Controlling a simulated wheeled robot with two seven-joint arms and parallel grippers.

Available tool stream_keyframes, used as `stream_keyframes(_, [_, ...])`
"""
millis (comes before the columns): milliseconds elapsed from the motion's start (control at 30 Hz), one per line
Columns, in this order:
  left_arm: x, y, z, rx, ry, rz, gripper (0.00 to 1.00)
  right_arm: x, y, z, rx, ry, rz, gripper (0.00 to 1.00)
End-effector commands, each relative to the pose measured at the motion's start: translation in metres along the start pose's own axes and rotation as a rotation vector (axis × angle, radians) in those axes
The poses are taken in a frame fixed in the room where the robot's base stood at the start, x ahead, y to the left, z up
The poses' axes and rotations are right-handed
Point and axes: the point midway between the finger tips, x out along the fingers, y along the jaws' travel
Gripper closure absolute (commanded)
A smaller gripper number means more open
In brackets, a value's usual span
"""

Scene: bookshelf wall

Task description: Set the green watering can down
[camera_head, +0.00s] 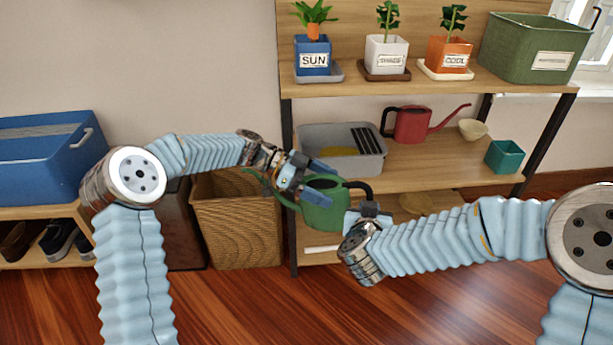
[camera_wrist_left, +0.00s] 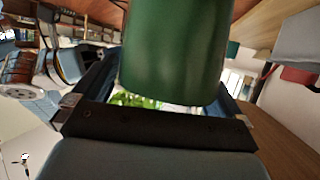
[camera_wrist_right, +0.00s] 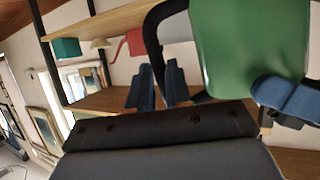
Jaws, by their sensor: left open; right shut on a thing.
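The green watering can (camera_head: 322,209) is held in the air in front of the shelf unit, with its spout to the left and its dark handle to the right. My right gripper (camera_head: 368,208) is shut on the can's dark handle, which also shows in the right wrist view (camera_wrist_right: 152,38). My left gripper (camera_head: 298,178) is open at the can's spout side, close to its body. In the left wrist view the green can body (camera_wrist_left: 175,50) stands between the open fingers; I cannot tell whether they touch it.
The middle shelf holds a grey bin (camera_head: 345,160), a red watering can (camera_head: 412,126), a cream bowl (camera_head: 472,129) and a teal pot (camera_head: 504,157). Bare wood (camera_head: 430,165) lies between them. A wicker basket (camera_head: 237,225) stands left of the shelves. Three labelled pots and a green crate (camera_head: 533,48) stand above.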

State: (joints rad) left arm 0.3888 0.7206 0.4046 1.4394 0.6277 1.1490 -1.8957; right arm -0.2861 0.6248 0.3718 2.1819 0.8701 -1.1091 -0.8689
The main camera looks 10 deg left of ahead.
Motion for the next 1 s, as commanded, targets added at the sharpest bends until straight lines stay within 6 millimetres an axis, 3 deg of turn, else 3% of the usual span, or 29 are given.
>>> stream_keyframes(367, [0.0084,-0.0002,0.0001,-0.001,-0.001,-0.001,0.0,-0.0004,-0.0005,-0.0023,0.003,0.005,-0.001,1.0])
stream_keyframes(867, [0.0082,0.0001,0.0,-0.001,-0.001,0.0,0.74,-0.0002,-0.0003,-0.0024,0.003,0.005,0.0,1.0])
stream_keyframes(900, [0.008,0.0001,-0.0019,0.001,0.002,0.0,0.77,-0.0003,-0.0002,-0.0026,0.003,0.005,0.0,0.8])
stream_keyframes(1000, [0.008,0.0,-0.0019,0.001,0.002,0.0,0.77,-0.0002,-0.0002,-0.0023,0.003,0.004,0.0,0.65])
